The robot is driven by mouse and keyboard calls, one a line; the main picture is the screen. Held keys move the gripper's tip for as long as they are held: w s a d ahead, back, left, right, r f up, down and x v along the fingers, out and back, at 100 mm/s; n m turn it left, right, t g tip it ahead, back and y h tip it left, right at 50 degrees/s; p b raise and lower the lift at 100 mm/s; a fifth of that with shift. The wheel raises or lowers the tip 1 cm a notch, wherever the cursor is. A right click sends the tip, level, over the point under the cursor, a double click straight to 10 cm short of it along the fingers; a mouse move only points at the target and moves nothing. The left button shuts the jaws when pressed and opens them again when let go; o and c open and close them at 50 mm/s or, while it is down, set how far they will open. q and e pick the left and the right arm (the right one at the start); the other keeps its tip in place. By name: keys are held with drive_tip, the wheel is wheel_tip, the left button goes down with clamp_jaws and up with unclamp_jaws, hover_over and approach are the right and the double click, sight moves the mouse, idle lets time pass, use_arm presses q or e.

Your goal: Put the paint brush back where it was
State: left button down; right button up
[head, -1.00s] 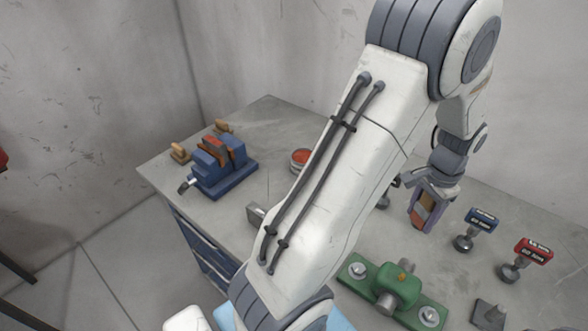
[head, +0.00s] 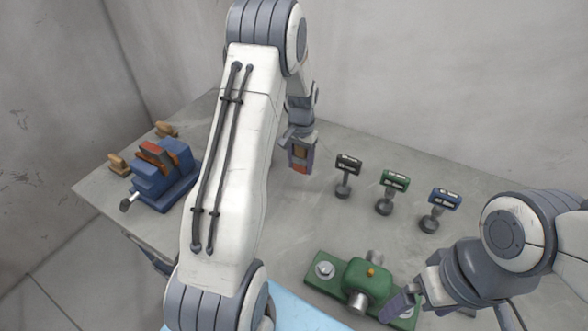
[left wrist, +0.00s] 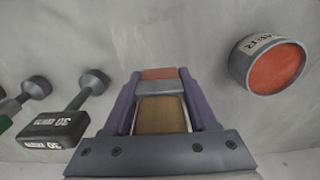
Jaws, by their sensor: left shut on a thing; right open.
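The paint brush is held in my left gripper (head: 301,158), whose purple fingers are closed on both sides of it. In the left wrist view the brush (left wrist: 160,113) shows a brown wooden handle, a grey band and a red-orange tip pointing away from the wrist. In the head view the gripper is over the back of the table, left of the black-labelled stand; whether the brush touches the table cannot be told. A tin of red paint (left wrist: 272,66) is right of the brush in the left wrist view; my left arm hides it in the head view. My right gripper (head: 405,303) is beside the green device.
A blue vise (head: 163,178) stands at the left with wooden-handled items behind it. Stands with black (head: 347,163), green (head: 395,180) and blue (head: 445,197) labels line the back right. The green device (head: 368,280) is at the front. The grey table between is mostly clear.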

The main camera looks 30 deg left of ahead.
sight(294, 179)
use_arm(q)
drive_tip(key=a+f, duration=0.1)
drive_tip(key=w+a+f, duration=0.1)
drive_tip(key=a, duration=0.1)
drive_tip(key=shift+p, duration=0.3)
wheel_tip(294, 179, down, 3)
drive_tip(key=shift+p, duration=0.7)
drive_tip(key=shift+f, duration=0.5)
drive_tip(key=shift+f, duration=0.1)
drive_tip(key=shift+c, duration=1)
unclamp_jaws()
